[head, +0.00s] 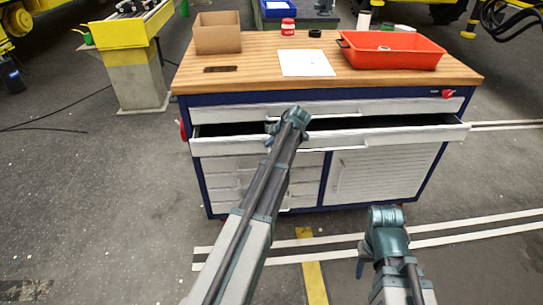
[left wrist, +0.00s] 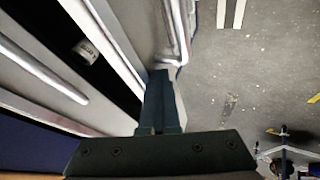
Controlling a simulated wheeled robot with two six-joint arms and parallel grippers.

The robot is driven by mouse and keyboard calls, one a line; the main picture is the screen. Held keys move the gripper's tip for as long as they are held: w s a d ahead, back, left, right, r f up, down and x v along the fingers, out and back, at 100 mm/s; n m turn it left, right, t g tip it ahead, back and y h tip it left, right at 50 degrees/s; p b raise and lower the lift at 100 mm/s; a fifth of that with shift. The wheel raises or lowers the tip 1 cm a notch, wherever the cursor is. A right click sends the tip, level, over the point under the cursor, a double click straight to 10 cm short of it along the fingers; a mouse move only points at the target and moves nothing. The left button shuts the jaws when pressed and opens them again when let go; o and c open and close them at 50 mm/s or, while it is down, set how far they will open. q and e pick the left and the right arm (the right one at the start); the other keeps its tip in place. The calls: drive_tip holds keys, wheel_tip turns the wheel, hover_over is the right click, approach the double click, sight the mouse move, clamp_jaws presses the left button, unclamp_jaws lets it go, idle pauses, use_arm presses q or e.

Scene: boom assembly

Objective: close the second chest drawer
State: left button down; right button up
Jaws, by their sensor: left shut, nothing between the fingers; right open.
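The chest (head: 325,170) is a blue workbench with white drawer fronts. Its second drawer (head: 400,136) is pulled out, and a dark gap shows behind its front. The drawer above it (head: 380,106) is shut. My left gripper (head: 273,128) is shut and empty, at the second drawer's front near its middle; my arm hides part of that front. In the left wrist view the shut fingers (left wrist: 160,100) lie close by the drawer's light front panel (left wrist: 140,30); contact cannot be told. My right gripper (head: 384,218) is open, low in front of the chest, apart from it.
A small pale cylinder (left wrist: 86,52) shows in the dark drawer opening. On the wooden top (head: 255,75) are a red tray (head: 390,58), a cardboard box (head: 217,38), a white sheet (head: 305,63) and a red container (head: 288,27). The floor left of the chest is mostly clear.

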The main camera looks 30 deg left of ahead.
use_arm(q)
drive_tip(key=w+a, duration=0.1)
drive_tip(key=w, duration=0.1)
drive_tip(key=w+a, duration=0.1)
drive_tip(key=w, duration=0.1)
drive_tip(key=w+a, duration=0.1)
drive_tip(key=shift+w+a, duration=0.25)
drive_tip(key=shift+w, duration=0.15)
drive_tip(key=shift+s, duration=0.15)
